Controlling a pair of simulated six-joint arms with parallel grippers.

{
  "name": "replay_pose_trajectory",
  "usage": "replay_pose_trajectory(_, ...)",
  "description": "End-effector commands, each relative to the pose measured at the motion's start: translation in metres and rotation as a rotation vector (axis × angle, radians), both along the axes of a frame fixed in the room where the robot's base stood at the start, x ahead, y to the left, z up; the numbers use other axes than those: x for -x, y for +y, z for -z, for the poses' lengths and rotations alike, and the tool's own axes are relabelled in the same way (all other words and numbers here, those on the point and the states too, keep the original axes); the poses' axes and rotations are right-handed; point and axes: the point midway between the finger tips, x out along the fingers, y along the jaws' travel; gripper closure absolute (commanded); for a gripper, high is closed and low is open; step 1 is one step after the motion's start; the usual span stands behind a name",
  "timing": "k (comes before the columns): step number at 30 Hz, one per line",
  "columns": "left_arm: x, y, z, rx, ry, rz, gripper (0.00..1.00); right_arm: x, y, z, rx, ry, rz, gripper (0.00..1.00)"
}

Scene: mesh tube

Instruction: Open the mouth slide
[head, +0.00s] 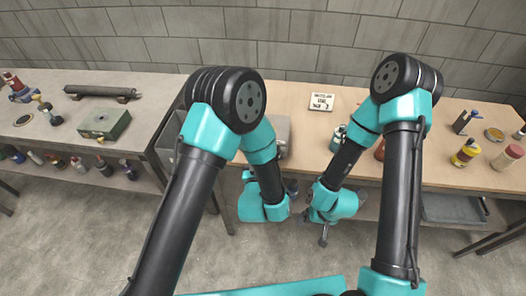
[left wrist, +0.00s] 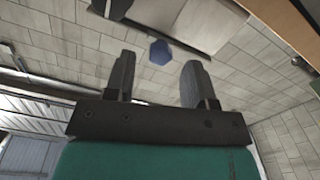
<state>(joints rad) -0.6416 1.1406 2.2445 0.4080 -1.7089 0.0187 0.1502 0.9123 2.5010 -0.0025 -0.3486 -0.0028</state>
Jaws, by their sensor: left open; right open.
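I cannot make out a mouth slide in either view. My two teal arms cover the middle of the head view and hide part of the bench behind them. My right gripper (head: 324,236) points down in front of the bench's front edge, small and partly hidden by its wrist.
The wooden bench (head: 290,98) carries a white sign (head: 321,102), a yellow bottle (head: 465,153) and a pale red-capped bottle (head: 508,156). The grey bench (head: 60,135) at left carries a dark tube (head: 101,92) and a green box (head: 104,124). A brick wall stands behind.

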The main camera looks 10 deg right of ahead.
Motion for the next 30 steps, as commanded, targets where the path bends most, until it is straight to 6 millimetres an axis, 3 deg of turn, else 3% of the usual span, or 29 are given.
replay_pose_trajectory(7,-0.030,-0.007,0.000,0.001,-0.001,-0.001,0.50,0.000,0.000,0.000,0.000,0.000,0.000,0.14)
replay_pose_trajectory(18,-0.035,-0.009,0.000,0.000,0.000,0.000,0.50,0.000,0.000,0.000,0.000,0.000,0.000,0.14)
replay_pose_trajectory(30,-0.034,-0.009,0.000,0.000,0.000,0.000,0.87,0.000,0.000,0.000,0.000,0.000,0.000,0.14)
